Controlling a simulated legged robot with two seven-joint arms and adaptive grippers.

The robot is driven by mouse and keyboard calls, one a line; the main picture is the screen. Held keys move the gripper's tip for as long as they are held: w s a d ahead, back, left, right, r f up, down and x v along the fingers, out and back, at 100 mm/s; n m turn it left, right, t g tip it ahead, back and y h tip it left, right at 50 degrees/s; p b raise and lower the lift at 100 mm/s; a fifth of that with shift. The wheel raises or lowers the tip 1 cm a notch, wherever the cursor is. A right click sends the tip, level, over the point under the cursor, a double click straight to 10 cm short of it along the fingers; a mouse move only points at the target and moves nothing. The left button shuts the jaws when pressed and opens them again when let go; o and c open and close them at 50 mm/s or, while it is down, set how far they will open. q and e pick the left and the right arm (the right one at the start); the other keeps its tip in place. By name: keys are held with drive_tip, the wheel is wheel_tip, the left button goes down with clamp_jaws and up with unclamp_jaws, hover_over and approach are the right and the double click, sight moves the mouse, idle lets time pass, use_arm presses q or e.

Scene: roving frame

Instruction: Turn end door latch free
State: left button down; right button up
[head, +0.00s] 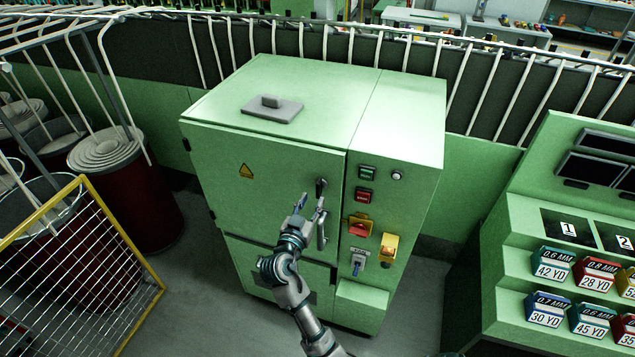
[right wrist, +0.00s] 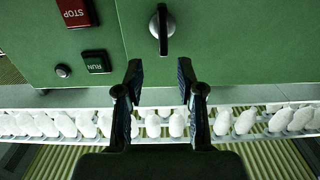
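The door latch (head: 321,187) is a small dark turning handle on a round base, on the right side of the green cabinet door (head: 262,180). It stands upright in the head view. In the right wrist view the latch (right wrist: 162,29) lies beyond the fingertips, roughly centred between them. My right gripper (head: 311,204) is in front of the door, just below the latch. In the right wrist view its two fingers (right wrist: 159,72) are apart with nothing between them. The fingertips appear clear of the latch. My left gripper is not in view.
A grey vertical handle (head: 321,229) is below the latch, partly behind my gripper. Run (head: 367,172) and stop (head: 363,195) buttons, a red-and-yellow switch (head: 360,226) and a yellow box (head: 389,246) are to its right. A yellow mesh guard (head: 75,275) stands left.

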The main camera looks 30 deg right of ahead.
sight(317, 187)
drive_tip(key=p+x, duration=0.1)
drive_tip(key=x, duration=0.4)
drive_tip(key=shift+w+r, duration=0.15)
drive_tip(key=shift+w+d, duration=0.35)
drive_tip(key=shift+w, duration=0.3)
drive_tip(key=shift+d, duration=0.35)
clamp_jaws()
drive_tip(key=shift+a, duration=0.1)
